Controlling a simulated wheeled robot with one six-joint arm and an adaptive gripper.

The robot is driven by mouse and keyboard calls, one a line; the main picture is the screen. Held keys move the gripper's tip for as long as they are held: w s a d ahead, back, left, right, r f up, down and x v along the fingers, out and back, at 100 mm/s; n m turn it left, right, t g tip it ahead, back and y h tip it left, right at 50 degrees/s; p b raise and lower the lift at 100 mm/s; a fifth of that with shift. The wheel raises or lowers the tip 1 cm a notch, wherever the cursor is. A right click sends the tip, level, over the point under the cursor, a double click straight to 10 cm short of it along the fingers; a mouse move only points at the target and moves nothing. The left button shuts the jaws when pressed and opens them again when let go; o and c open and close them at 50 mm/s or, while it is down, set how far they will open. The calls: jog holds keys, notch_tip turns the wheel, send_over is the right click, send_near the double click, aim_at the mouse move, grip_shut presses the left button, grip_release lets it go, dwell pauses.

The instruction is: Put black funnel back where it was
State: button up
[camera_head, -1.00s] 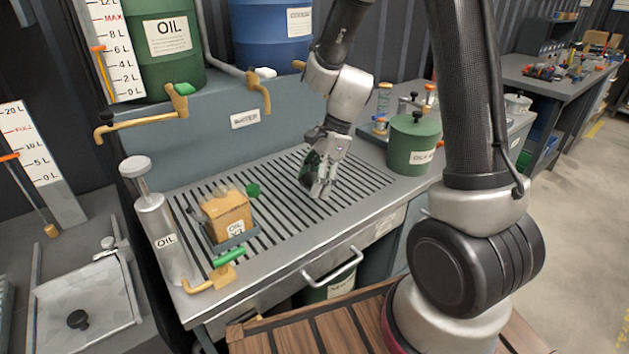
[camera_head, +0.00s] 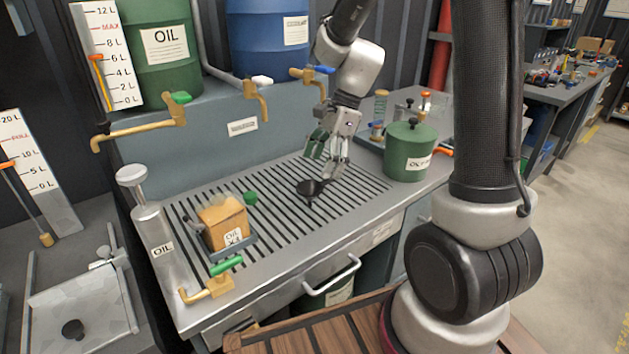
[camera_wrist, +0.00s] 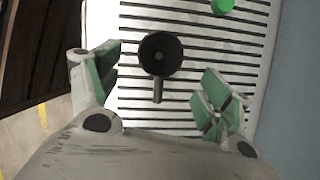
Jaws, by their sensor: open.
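The black funnel (camera_head: 312,188) rests on the slatted metal drain grate (camera_head: 275,228), right of the grate's middle. It also shows in the wrist view (camera_wrist: 161,55), with its round mouth and a short stem or handle pointing toward my gripper. My gripper (camera_head: 324,152) is open above and just behind the funnel in the head view. In the wrist view the green-padded fingers (camera_wrist: 165,95) stand apart on either side of the funnel's stem, with gaps on both sides. The fingers do not visibly touch the funnel.
An oil container (camera_head: 224,222) in a holder and a grey oil pump (camera_head: 152,232) stand left on the bench. A green lidded can (camera_head: 408,150) stands right. A brass tap (camera_head: 258,95) and another with a blue handle (camera_head: 312,75) overhang the back.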

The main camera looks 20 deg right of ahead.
jog(key=s+d+r+n+t+h, duration=0.2)
jog(key=s+d+r+n, duration=0.45)
jog(key=s+r, duration=0.35)
jog(key=s+d+r+n+t+h, duration=0.2)
jog(key=s+d+n, duration=0.3)
jog(key=s+n, duration=0.4)
jog(key=shift+s+r+n+t, duration=0.25)
jog(key=shift+r+n+t, duration=0.25)
jog(key=shift+r+n, duration=0.1)
